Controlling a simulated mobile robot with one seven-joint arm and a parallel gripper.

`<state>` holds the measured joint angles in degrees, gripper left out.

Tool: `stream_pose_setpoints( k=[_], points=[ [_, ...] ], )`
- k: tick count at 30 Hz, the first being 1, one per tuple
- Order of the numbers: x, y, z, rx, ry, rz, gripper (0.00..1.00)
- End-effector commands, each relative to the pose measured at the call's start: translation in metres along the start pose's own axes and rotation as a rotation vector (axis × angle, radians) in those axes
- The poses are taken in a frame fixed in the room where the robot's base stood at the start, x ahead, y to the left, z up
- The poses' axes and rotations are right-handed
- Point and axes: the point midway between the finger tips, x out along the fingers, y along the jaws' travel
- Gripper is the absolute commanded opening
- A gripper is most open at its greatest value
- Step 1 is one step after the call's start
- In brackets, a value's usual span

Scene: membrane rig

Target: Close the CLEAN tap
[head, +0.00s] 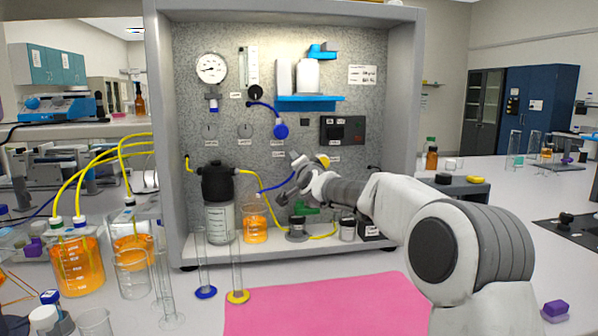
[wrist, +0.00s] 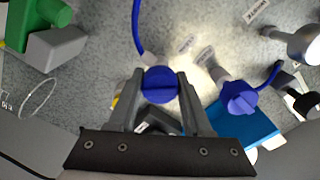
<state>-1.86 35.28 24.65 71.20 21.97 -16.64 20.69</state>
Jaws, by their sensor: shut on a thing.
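My gripper (head: 300,168) is up against the rig's panel, low and right of centre, and hides the tap there in the head view. In the wrist view, my gripper's fingers (wrist: 160,98) are shut on a round blue tap handle (wrist: 160,84), one finger on each side. A blue tube runs into this tap. A second blue tap (wrist: 238,97) sits beside it, apart from the fingers; it also shows in the head view (head: 281,129) above my gripper. Small labels are by the taps, but I cannot read which says CLEAN.
A black-capped vessel (head: 219,190) and an orange beaker (head: 255,228) stand left of my gripper on the rig's base. A green part (head: 306,208) is below it. A blue shelf (head: 310,99) is above. Thin cylinders (head: 237,270) stand in front, by a pink mat (head: 325,308).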

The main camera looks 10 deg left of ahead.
Motion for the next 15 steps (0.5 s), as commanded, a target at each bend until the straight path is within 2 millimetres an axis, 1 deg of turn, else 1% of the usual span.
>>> stream_pose_setpoints(
  k=[1, 15],
  points=[
    [-0.0001, 0.0024, 0.0011, 0.045, 0.001, -0.001, 0.00],
    [0.0000, 0.0017, 0.0011, 0.475, 0.000, 0.000, 0.00]
  ],
)
